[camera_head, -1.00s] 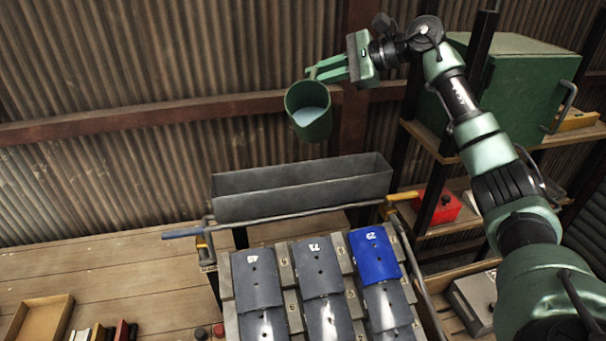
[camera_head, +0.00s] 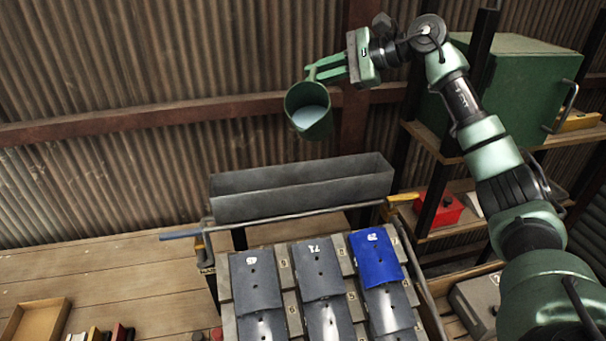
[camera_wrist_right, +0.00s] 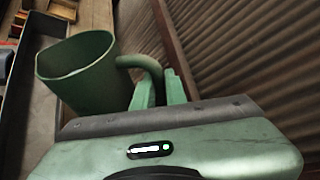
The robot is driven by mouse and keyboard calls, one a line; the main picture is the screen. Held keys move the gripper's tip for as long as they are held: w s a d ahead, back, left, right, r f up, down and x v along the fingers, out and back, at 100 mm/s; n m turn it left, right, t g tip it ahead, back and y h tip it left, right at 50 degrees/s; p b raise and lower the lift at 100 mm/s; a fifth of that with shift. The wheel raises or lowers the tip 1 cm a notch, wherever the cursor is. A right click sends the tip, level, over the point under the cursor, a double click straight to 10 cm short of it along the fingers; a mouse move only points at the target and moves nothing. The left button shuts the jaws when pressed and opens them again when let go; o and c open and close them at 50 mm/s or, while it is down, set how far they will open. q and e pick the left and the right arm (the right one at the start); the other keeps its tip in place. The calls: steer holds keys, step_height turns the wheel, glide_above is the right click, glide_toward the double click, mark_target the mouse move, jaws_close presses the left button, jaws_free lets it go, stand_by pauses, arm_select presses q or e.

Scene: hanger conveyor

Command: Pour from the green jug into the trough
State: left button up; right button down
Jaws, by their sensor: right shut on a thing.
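The green jug (camera_head: 311,124) is in the air above the grey trough (camera_head: 300,202) in the head view. It is tilted, its mouth facing the camera, with pale liquid (camera_head: 306,116) inside. No stream shows leaving it. My right gripper (camera_head: 322,69) is shut on the jug's handle, coming from the right. The jug also shows in the right wrist view (camera_wrist_right: 88,82), its handle (camera_wrist_right: 145,68) between the fingers (camera_wrist_right: 160,88). The trough is a long open metal box; its inner floor is mostly hidden. My left gripper is not in view.
Below the trough is a rack with numbered dark plates and one blue plate (camera_head: 375,258). A rod (camera_head: 290,220) runs along the trough's front. A green cabinet (camera_head: 515,90) and red box (camera_head: 438,208) stand right. Corrugated wall is behind; the wooden table (camera_head: 110,270) is partly clear.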

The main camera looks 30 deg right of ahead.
steer(key=shift+s+a+r+b, duration=0.1)
steer(key=shift+s+r+b, duration=0.1)
steer(key=shift+b, duration=0.25)
steer(key=shift+n, duration=0.3)
steer(key=shift+s+a+n+t+b, duration=0.3)
steer(key=shift+t+b, duration=0.1)
steer(key=shift+b, duration=0.5)
steer(key=shift+h+b, duration=0.3)
steer(key=shift+b, duration=0.1)
steer(key=shift+s+a+n+b, duration=0.15)
steer(key=shift+s+n+b, duration=0.15)
steer(key=shift+b, duration=0.15)
steer(key=shift+a+t+b, duration=0.1)
steer(key=shift+t+b, duration=0.25)
steer(key=shift+t, duration=0.05)
steer(key=shift+s+a+f+n+b, duration=0.15)
steer(key=shift+s+a+n+b, duration=0.25)
steer(key=shift+b, duration=0.45)
